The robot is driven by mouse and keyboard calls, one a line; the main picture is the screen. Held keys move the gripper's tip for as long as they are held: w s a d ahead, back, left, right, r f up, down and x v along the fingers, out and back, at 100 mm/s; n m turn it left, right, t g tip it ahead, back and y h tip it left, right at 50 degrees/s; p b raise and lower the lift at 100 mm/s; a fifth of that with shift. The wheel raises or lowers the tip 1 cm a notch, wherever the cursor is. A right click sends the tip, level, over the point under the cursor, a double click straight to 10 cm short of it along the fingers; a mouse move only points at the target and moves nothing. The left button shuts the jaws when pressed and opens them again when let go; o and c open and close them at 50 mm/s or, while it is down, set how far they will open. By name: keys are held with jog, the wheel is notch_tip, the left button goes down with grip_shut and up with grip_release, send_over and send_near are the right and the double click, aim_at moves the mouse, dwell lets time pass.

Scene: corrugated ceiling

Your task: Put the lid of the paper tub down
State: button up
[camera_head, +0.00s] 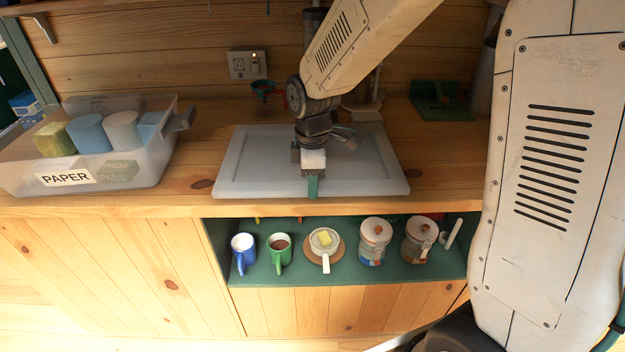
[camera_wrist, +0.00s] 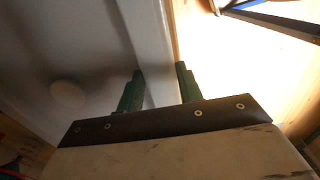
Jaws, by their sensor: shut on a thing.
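The paper tub (camera_head: 90,176) is a translucent bin with a PAPER label, open on top, at the left of the counter. Its lid (camera_head: 255,165) is a flat, pale rectangular panel over the middle of the counter, right of the tub. My gripper (camera_head: 312,186) is shut on the lid's front edge. In the wrist view the green fingers (camera_wrist: 160,88) stand either side of the lid's rim (camera_wrist: 146,45). The lid looks about level and close to the counter; I cannot tell whether it fully rests on it. My wrist hides part of the lid's middle.
The tub holds several blocks or rolls, yellow, blue and grey. Below the counter (camera_head: 440,185), a green shelf (camera_head: 345,274) holds mugs, a small pan and jars. A green stand (camera_head: 440,108) is at the back right. Some counter is clear right of the lid.

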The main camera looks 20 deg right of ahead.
jog(key=o, duration=1.1)
notch_tip(320, 180, up, 12)
jog(key=s+d+r+m, duration=0.1)
jog(key=s+d+m, duration=0.2)
jog(key=s+m, duration=0.4)
jog(key=s+d+r+m+t, duration=0.1)
jog(key=s+d+m, duration=0.3)
jog(key=s, duration=1.4)
jog(key=r+m, duration=0.1)
jog(key=m, duration=0.2)
jog(key=shift+s+d, duration=0.15)
jog(key=shift+r, duration=0.1)
